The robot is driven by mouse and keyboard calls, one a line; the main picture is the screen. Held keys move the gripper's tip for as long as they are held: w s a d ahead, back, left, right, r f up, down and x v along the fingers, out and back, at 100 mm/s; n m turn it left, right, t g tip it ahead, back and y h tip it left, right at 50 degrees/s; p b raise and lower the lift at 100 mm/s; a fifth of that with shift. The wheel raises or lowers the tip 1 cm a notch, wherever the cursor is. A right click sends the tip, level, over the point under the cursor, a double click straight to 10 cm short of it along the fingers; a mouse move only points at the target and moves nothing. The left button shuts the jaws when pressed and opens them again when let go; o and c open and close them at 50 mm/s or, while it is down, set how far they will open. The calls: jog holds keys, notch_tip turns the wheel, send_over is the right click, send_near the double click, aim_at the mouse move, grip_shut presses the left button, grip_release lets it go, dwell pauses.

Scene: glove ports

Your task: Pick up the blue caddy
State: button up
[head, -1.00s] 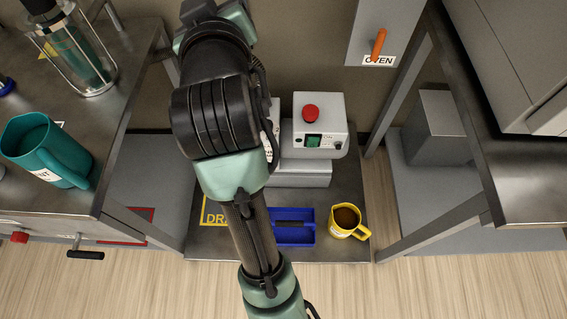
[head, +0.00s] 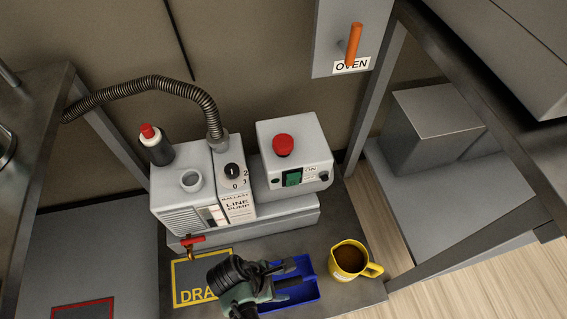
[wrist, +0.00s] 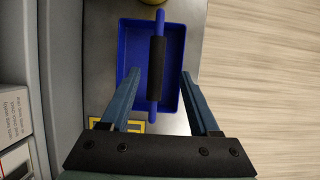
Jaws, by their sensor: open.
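The blue caddy (head: 301,291) is a shallow tray with a dark-gripped bar handle across its middle. It rests on the low grey shelf, partly covered by my gripper (head: 279,276) in the head view. In the wrist view the caddy (wrist: 127,68) lies ahead of my gripper (wrist: 162,90), with its handle (wrist: 157,67) running lengthwise between the lines of the two fingers. The jaws are open, one finger to each side of the handle's near end. I cannot tell how high the fingertips are above the caddy.
A yellow mug (head: 349,261) with brown contents stands close right of the caddy. The grey line pump (head: 205,195) and a box with a red button (head: 294,157) stand behind it. A red-handled tap (head: 191,241) sticks out above the yellow-bordered drain label (head: 190,284).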

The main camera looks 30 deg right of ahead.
aim_at(285, 283)
jog(key=b+x, duration=0.1)
jog(key=x, duration=0.1)
jog(key=b+x, duration=0.2)
jog(key=x, duration=0.1)
jog(key=b+x, duration=0.1)
jog(key=x, duration=0.1)
jog(key=shift+w+d+f+b, duration=0.1)
jog(key=shift+w+f+b, duration=0.15)
jog(key=shift+f+b, duration=0.15)
jog(key=shift+c, duration=0.3)
grip_shut()
dwell(0.9)
